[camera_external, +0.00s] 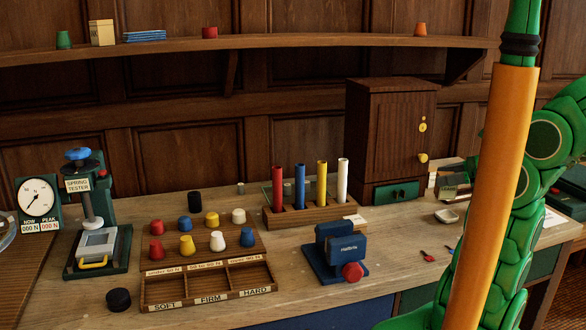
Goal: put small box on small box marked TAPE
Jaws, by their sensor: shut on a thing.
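My gripper is not in view; only my green and orange arm shows, across the right side, and its end is out of the picture or hidden. A small cream box (102,33) with a darker top stands on the wall shelf at the upper left. Any marking on it is too small to read. I cannot make out a box clearly marked TAPE. Part of the bench at the right is hidden behind my arm.
Below, the bench carries a spring tester (79,185), a sorting tray (208,287), a tube rack (312,213) and a cabinet (388,135).

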